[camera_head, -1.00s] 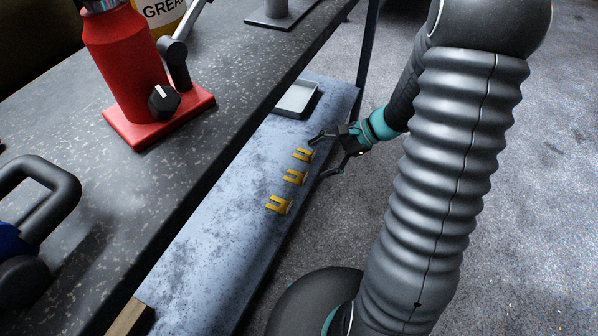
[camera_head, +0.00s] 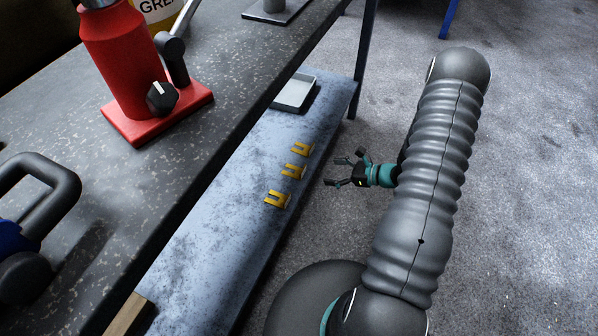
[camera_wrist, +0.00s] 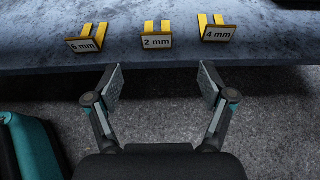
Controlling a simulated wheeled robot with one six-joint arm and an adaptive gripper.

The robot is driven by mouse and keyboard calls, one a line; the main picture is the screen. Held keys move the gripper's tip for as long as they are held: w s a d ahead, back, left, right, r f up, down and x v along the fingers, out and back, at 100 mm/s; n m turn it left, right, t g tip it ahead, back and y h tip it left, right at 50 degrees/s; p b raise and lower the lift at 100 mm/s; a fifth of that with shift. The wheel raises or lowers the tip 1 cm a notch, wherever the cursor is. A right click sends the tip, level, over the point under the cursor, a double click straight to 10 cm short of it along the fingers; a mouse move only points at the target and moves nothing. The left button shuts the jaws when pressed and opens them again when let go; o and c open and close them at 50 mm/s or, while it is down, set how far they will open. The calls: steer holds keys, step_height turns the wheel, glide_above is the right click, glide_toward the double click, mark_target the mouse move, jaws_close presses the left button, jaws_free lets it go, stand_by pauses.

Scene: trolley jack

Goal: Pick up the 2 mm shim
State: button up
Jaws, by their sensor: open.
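The 2 mm shim (camera_wrist: 156,38) is a yellow forked piece with a "2 mm" label, the middle of three in a row on the lower shelf. In the head view it is the middle yellow piece (camera_head: 294,171). My gripper (camera_head: 333,171) is open and empty, off the shelf's right edge and roughly level with the middle shim. In the wrist view the shim lies beyond the gap between my fingertips (camera_wrist: 160,82), near the centre. Nothing hides its label.
The 6 mm shim (camera_wrist: 85,41) is left of it and the 4 mm shim (camera_wrist: 218,31) right, in the wrist view. The lower shelf (camera_head: 215,225) also bears a grey tray (camera_head: 312,97). The worktop (camera_head: 175,175) with a red jack (camera_head: 118,65) stands beside and above.

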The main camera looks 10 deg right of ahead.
mark_target(304, 170)
steer(key=x, duration=1.2)
steer(key=shift+s+p, duration=0.2)
steer(key=shift+p, duration=0.15)
steer(key=c, duration=1.3)
